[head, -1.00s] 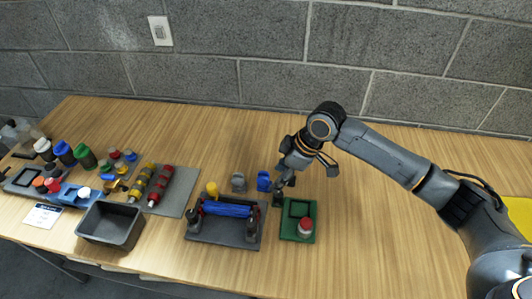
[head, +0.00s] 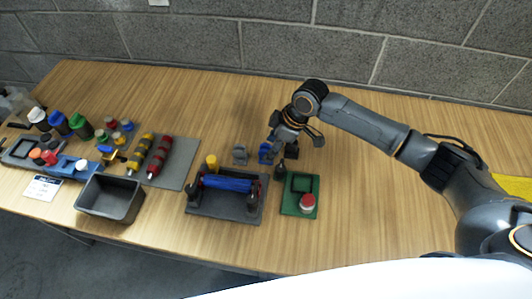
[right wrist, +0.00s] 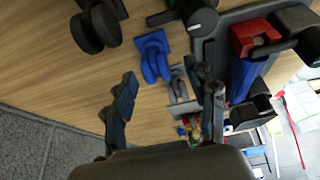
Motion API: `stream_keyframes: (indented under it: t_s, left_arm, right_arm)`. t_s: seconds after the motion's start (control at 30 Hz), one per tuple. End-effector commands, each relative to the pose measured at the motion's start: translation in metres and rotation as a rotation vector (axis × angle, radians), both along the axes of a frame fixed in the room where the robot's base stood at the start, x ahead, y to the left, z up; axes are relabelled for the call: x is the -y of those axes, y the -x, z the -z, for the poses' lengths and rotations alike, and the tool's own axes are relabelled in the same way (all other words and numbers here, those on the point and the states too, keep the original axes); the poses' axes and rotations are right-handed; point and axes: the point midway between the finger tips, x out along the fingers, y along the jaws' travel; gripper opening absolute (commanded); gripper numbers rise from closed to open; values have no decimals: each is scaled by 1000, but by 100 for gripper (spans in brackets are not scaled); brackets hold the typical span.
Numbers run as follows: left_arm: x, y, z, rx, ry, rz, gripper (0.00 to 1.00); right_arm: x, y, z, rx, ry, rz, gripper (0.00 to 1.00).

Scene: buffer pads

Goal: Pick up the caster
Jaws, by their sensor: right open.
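A black caster with two wheels (right wrist: 95,27) shows at the top left of the right wrist view, outside the fingers. In the head view a dark piece (head: 280,172) beside the green pad appears to be it, just below my right gripper (head: 280,147). The right gripper is open and empty; its fingers also show in the right wrist view (right wrist: 170,88). A blue two-lobed piece (right wrist: 153,57) and a grey one (right wrist: 178,85) lie beyond the fingertips. The blue piece is partly hidden in the head view (head: 264,152). My left gripper is not in view.
A green pad (head: 287,204) with a red-topped piece lies nearer the front. A dark stand (head: 218,209) with a blue roller is beside it. A grey bin (head: 110,201) and several coloured parts are at left. The table's right part is clear beneath my arm.

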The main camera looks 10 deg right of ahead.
Motion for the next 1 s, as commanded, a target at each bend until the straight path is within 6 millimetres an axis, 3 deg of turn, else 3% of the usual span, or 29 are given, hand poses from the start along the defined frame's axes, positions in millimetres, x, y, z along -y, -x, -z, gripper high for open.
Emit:
stream_keyframes:
  t_s: [0.3,0.6,0.87,1.0]
  left_arm:
    - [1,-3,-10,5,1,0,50]
    - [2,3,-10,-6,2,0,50]
    - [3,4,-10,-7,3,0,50]
    - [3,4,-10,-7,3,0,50]
  right_arm:
    - [-11,-11,39,-2,1,-1,57]
    - [-13,-12,45,0,1,-1,57]
    - [-13,-12,45,0,1,-1,6]
    - [-13,-12,45,-1,2,0,0]
